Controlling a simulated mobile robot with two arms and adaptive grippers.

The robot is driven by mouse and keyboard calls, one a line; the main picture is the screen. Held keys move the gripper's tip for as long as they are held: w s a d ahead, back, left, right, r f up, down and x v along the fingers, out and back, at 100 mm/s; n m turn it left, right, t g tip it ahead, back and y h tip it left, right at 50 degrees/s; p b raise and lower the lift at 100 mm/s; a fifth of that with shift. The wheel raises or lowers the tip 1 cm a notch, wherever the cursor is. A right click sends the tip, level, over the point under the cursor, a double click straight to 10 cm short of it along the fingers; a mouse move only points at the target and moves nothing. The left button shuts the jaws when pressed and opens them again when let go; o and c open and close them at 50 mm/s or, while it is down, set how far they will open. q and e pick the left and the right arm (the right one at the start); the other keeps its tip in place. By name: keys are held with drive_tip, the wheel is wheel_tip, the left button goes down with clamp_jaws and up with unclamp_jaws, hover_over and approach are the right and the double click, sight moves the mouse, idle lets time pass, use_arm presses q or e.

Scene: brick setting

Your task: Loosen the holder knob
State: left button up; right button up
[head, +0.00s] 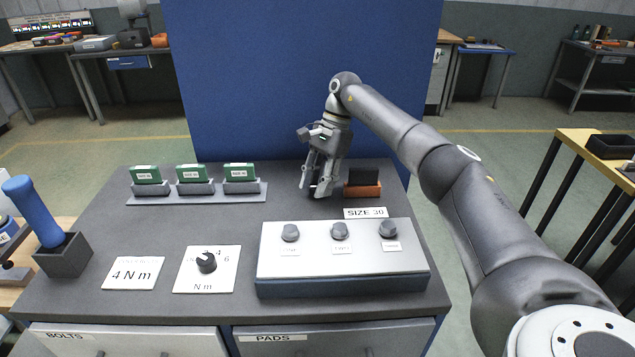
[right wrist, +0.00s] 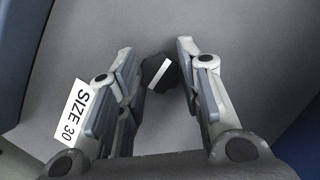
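A black knob with a white line (right wrist: 158,75) shows between the fingertips of my right gripper (right wrist: 160,48) in the right wrist view. The fingers are apart; a gap shows on the right side of the knob, and the left finger is close to it. I cannot tell whether that finger touches. In the head view my right gripper (head: 318,192) points down at the back of the grey bench, just left of an orange holder (head: 363,190) with a black block (head: 363,176) in it. The fingers mostly hide the knob there. My left gripper is not in view.
A SIZE 30 label (head: 366,213) and a panel with three knobs (head: 340,258) lie in front. Three green boxes stand on a rack (head: 195,199) to the left. A torque dial (head: 206,262), a 4 N m card (head: 133,275) and a blue-handled tool (head: 33,212) are further left.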

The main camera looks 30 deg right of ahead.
drive_tip(key=o, duration=0.4)
drive_tip(key=shift+d+r, duration=0.1)
drive_tip(key=shift+r, duration=0.05)
drive_tip(key=v, duration=0.7)
drive_tip(key=shift+r, duration=0.15)
drive_tip(key=shift+d, duration=0.1)
